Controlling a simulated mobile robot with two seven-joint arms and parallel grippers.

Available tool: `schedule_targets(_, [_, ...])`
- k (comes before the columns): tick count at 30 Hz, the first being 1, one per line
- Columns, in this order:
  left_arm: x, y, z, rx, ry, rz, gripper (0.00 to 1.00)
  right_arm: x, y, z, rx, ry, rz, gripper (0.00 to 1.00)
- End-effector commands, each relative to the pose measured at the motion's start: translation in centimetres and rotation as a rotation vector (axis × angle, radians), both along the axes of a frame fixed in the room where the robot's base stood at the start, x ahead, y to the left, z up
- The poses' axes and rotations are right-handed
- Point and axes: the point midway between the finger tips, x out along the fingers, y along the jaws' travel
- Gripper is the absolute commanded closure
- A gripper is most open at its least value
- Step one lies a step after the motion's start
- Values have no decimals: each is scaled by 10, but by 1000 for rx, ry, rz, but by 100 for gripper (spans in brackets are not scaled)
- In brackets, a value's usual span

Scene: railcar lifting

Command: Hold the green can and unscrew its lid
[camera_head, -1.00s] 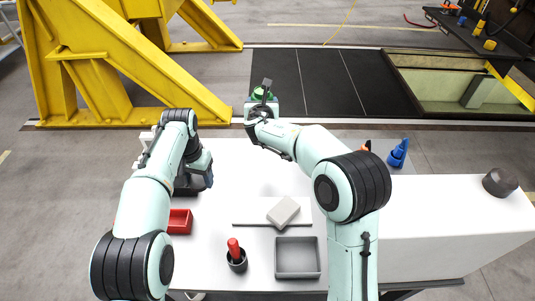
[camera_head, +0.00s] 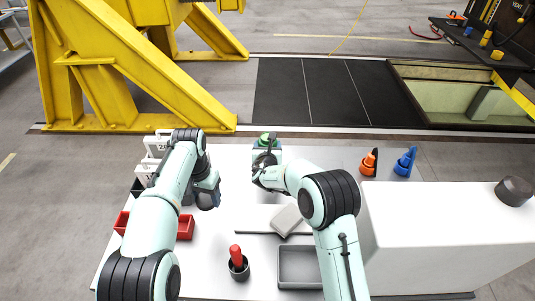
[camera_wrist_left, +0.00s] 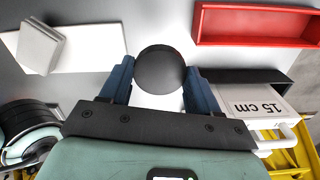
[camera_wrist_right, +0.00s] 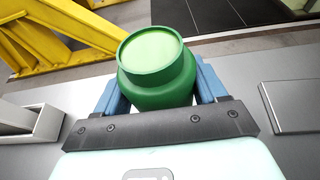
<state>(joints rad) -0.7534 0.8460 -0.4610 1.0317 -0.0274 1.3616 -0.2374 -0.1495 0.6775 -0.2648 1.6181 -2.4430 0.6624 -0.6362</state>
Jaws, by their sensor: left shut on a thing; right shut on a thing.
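The green can (camera_wrist_right: 160,65) is upright or nearly so between the fingers of my right gripper (camera_wrist_right: 160,90), which is shut on it. Its top shows a paler green disc inside a rim; I cannot tell whether this is a lid or the open mouth. In the head view the can (camera_head: 266,138) is partly hidden behind my right wrist. My left gripper (camera_head: 207,196) is shut on a dark round thing (camera_wrist_left: 160,70), seen end-on in the left wrist view. I cannot tell if it is a lid. The two grippers are apart, the left one nearer the camera.
A red tray (camera_head: 186,228), a grey tray (camera_head: 300,268) and a cup with a red-handled thing (camera_head: 238,263) are on the white table. A light block (camera_head: 287,220) lies mid-table. Orange (camera_head: 369,162) and blue (camera_head: 404,163) pieces stand back right. A white box (camera_head: 440,240) fills the right.

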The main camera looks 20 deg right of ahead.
Motion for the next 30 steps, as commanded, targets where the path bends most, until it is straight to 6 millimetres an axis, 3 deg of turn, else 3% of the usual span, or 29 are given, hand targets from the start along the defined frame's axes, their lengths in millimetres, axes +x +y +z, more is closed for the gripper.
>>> schedule_targets(6, [-1,0,-2,0,1,0,75,0,0,-32,-1,1,-1,100])
schedule_targets(19, [-3,0,-8,0,6,0,75,-1,0,-36,-1,0,0,100])
schedule_targets(20, [-3,0,-8,0,6,0,75,-1,0,-37,0,2,0,23])
schedule_targets(21, [-3,0,-7,1,6,0,75,-1,0,-37,0,2,0,10])
schedule_targets(22, [-3,0,-7,0,5,0,75,-1,0,-36,0,2,0,4])
schedule_targets(30, [-3,0,-6,0,5,0,75,0,0,-36,0,2,0,4])
